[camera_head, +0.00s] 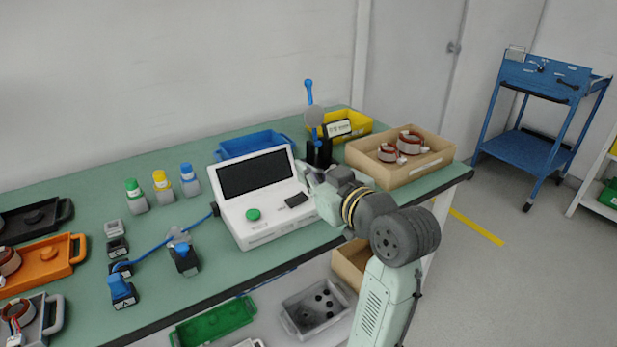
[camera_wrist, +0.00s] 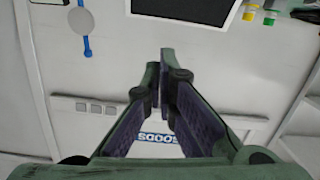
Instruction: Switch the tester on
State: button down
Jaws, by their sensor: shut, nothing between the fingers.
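The tester (camera_head: 262,228) is a white box on the green bench, with a raised dark screen (camera_head: 254,173). A round green button (camera_head: 253,214) sits on its top panel, and a small black part (camera_head: 296,200) sits right of the button. My gripper (camera_head: 306,176) is over the tester's right side, beside the screen; I cannot tell whether it touches. In the wrist view my gripper (camera_wrist: 160,62) is shut and empty, and part of the dark screen (camera_wrist: 186,8) shows at the top edge. The gripper and wrist hide the tester's right edge in the head view.
A black holder (camera_head: 319,153) with upright tools and a cardboard tray (camera_head: 429,160) of stators stand behind my gripper.

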jog(key=shift+g+h, duration=0.4)
jog(key=shift+h, duration=0.1)
jog(key=d, duration=0.1)
jog(key=s+d+f, duration=0.1)
jog(key=d, duration=0.1)
jog(key=d+f, duration=0.1)
jog(key=shift+s+d, duration=0.3)
jog(key=shift+s, duration=0.05)
jog(key=shift+m, duration=0.3)
jog(key=p, duration=0.3)
send_over(296, 199)
jog(key=s+d, duration=0.1)
jog(key=d, duration=0.1)
jog(key=shift+d+f, duration=0.2)
jog(key=shift+f, duration=0.85)
notch_tip(296, 199, down, 2)
jog(key=shift+w+d+f+p, duration=0.15)
jog(key=shift+f+p, duration=0.1)
jog(key=shift+p, duration=0.15)
jog(key=shift+f, duration=0.9)
